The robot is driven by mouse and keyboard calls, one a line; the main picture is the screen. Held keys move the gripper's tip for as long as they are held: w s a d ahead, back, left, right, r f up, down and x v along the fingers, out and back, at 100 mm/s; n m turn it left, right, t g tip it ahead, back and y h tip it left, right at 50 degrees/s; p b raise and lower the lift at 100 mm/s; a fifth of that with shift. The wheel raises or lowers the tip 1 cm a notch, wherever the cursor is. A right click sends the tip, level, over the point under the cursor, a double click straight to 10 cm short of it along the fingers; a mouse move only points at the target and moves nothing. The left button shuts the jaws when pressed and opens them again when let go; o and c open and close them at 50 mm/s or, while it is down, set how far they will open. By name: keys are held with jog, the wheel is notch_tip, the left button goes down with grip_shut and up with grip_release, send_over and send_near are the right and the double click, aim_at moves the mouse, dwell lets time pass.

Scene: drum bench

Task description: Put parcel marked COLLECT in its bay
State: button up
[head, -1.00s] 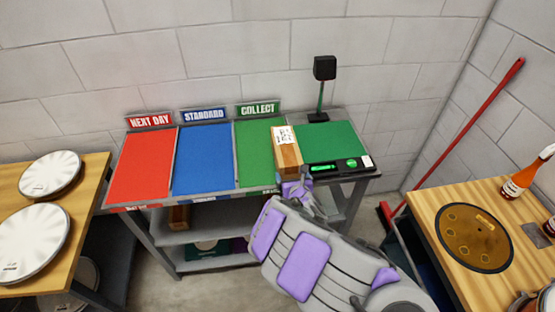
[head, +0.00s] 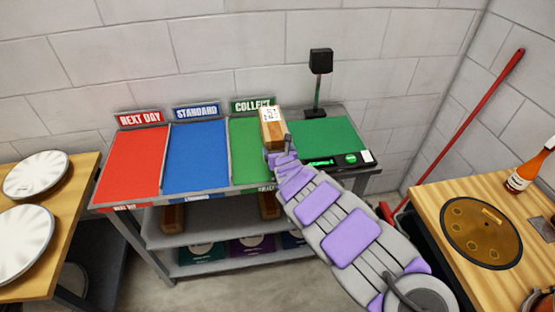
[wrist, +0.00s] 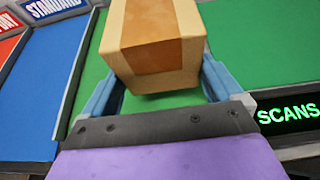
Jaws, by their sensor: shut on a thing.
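The brown parcel (head: 271,133) with a white label on top is held in my gripper (wrist: 158,85). In the wrist view the parcel (wrist: 152,40) sits between the two blue fingers, and green surface shows beneath its near end. The label's print is too small to read. In the head view the parcel overlaps the right side of the green COLLECT bay (head: 246,160) and the divider beside the scanner's green mat. I cannot tell its exact height above the surface. The COLLECT sign (head: 253,104) stands behind the bay, partly covered by the parcel.
The blue STANDARD bay (head: 197,155) and red NEXT DAY bay (head: 133,165) lie to the left. A green scanner mat (head: 330,137) with a black post-mounted head (head: 320,62) is on the right. Other brown boxes (head: 172,216) sit on the shelf below. Wooden tables flank the bench.

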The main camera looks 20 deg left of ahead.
jog(key=shift+w+a+f+b, duration=0.1)
jog(key=shift+w+a+b, duration=0.25)
jog(key=shift+w, duration=0.35)
jog(key=shift+f+b, duration=0.65)
jog(key=shift+f, duration=1.1)
jog(key=shift+r, duration=0.1)
jog(key=o, duration=1.3)
jog(key=shift+c, duration=0.2)
jog(key=shift+s, duration=0.1)
jog(key=shift+s+d+r+p, duration=0.25)
jog(key=shift+s+p, duration=0.1)
jog(key=shift+s, duration=0.05)
jog(key=p+v, duration=0.5)
jog(key=v, duration=0.5)
jog(key=shift+s+d, duration=0.2)
jog(key=shift+s, duration=0.2)
